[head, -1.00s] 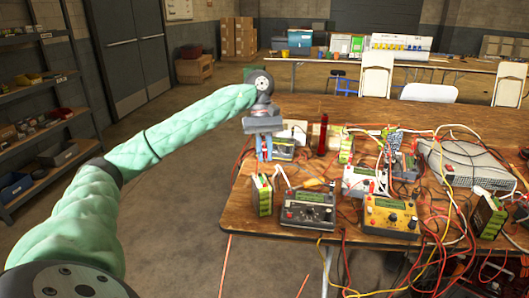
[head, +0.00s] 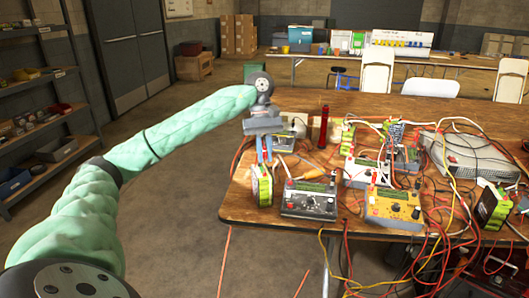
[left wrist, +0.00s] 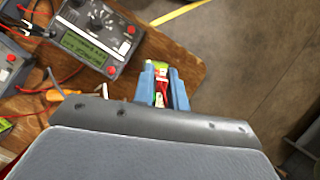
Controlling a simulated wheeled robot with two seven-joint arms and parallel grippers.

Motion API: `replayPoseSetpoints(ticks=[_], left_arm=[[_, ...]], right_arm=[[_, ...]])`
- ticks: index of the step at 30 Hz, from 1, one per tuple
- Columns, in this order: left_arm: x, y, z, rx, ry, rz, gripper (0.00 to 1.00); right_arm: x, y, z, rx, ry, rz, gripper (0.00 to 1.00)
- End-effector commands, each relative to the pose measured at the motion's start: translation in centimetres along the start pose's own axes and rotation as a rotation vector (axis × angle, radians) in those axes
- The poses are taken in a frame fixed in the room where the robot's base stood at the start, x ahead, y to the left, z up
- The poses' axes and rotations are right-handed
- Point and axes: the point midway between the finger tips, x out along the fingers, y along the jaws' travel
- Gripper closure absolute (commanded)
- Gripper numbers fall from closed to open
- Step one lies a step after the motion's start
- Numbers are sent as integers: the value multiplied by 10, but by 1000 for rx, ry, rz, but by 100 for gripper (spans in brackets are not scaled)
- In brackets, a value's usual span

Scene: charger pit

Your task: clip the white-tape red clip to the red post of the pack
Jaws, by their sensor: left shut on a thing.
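My left gripper (head: 264,158) points down with its blue fingers just above a green-and-white pack (head: 262,188) near the table's front left corner. In the left wrist view the two fingers (left wrist: 163,97) are shut on a small red clip (left wrist: 161,89), largely hidden between them. Some white shows by it, but the tape is too small to make out surely. The pack's green top (left wrist: 160,66) shows right beyond the fingertips. I cannot tell whether the clip touches the pack's red post, which the fingers hide. My right gripper is not in view.
A black meter (head: 309,200) stands just right of the pack, and a yellow meter (head: 394,210) farther right. Loose red and yellow cables cover much of the table (head: 235,205). An orange-handled screwdriver (left wrist: 58,95) lies nearby. The floor left of the table is free.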

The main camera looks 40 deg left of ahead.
Motion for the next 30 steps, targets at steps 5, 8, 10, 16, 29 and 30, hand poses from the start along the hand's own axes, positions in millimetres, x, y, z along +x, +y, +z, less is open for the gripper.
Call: replayPoseSetpoints(ticks=[5, 8, 10, 16, 29, 30], left_arm=[[10, 0, -4, 0, 0, 0, 99], [15, 0, -6, 0, 0, 0, 99], [18, 0, -7, 0, 0, 0, 99], [24, 0, -10, 0, 0, 0, 99], [26, 0, -11, 0, 0, 0, 99], [26, 0, -11, 0, 0, 0, 99]], right_arm=[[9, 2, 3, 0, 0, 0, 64], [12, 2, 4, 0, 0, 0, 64], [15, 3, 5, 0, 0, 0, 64], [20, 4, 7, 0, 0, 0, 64], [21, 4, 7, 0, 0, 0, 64], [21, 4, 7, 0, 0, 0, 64]])
